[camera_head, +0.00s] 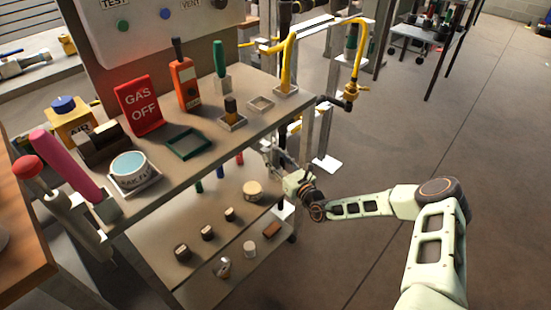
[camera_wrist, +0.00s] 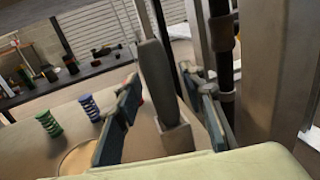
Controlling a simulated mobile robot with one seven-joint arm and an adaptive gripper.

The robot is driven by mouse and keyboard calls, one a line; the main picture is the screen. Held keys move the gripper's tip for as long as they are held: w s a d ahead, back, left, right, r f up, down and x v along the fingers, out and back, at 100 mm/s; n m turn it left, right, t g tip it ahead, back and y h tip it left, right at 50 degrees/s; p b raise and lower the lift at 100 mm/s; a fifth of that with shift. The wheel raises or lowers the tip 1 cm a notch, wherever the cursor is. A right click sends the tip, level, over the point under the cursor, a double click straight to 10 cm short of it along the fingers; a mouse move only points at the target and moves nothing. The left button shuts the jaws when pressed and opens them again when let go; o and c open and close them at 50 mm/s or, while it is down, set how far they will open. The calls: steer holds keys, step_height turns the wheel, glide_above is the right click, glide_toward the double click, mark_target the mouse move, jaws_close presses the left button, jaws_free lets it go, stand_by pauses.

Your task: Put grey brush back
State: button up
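In the wrist view a dark grey handle, which looks like the grey brush (camera_wrist: 157,78), stands nearly upright. Its lower end is at a small pale square holder (camera_wrist: 177,138); whether it is fully seated I cannot tell. My gripper (camera_wrist: 162,76) has its two blue-grey fingers apart, one on each side of the handle. A gap shows between the handle and the right finger. In the head view my gripper (camera_head: 272,152) is at the right end of the stand, below the upper shelf's edge. The brush is hard to make out there.
The upper shelf (camera_head: 215,148) holds a red GAS OFF sign (camera_head: 138,105), an orange tool (camera_head: 185,84) and several holders. The lower shelf (camera_head: 165,235) holds a round wooden piece (camera_head: 252,190) and several small parts. Yellow pipes (camera_head: 352,75) stand behind. Open floor lies right.

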steer(key=shift+s+d+r, duration=0.1)
steer(key=shift+r, duration=0.1)
steer(key=p+v, duration=0.3)
steer(key=v, duration=0.8)
steer(key=shift+s+d, duration=0.2)
steer(key=shift+s, duration=0.1)
